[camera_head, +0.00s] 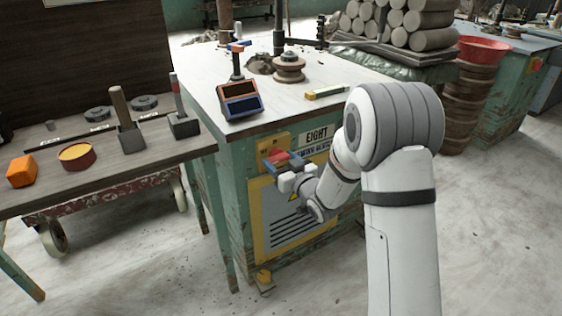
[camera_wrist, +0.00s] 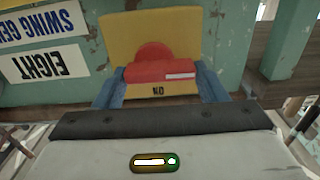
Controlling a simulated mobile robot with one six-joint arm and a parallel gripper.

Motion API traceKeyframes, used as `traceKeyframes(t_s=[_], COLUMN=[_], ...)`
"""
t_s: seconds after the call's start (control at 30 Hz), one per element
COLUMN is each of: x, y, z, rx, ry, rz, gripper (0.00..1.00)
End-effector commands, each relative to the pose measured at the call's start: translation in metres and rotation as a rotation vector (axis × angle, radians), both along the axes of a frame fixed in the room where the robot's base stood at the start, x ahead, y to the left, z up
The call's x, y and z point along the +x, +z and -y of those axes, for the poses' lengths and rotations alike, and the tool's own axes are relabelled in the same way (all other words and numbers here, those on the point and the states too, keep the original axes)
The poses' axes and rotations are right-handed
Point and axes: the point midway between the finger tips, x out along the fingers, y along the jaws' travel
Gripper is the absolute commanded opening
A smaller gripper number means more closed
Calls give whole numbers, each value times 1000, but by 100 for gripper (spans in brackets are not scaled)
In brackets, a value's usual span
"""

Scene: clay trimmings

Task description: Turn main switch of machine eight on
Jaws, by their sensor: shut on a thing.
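The main switch is a red rotary knob (camera_head: 277,155) on a yellow plate (camera_head: 264,146) on the front of the green machine marked EIGHT (camera_head: 316,134). My gripper (camera_head: 284,163) is at the knob, its fingers shut on the bar. In the wrist view, which shows the labels upside down, the red bar (camera_wrist: 160,72) lies level between the two blue fingers (camera_wrist: 160,88). A white mark on the bar points to the right there. An ON label on the yellow plate (camera_wrist: 120,35) shows below the bar in that view. My fingers partly hide the knob in the head view.
A tilted box with orange and blue faces (camera_head: 239,100) stands on the machine's top (camera_head: 297,114). A side table (camera_head: 110,171) with tools stands close on the left. Open floor lies at the right.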

Motion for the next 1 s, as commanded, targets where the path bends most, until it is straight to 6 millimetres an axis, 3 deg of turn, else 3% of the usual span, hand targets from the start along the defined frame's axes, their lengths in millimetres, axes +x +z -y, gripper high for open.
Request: traceKeyframes(t_s=[0.37, 1.0], x=[0, 3], y=[0, 3], z=[1, 5], rx=[123, 613], ry=[0, -1], rz=[-83, -416], gripper=[43, 43])
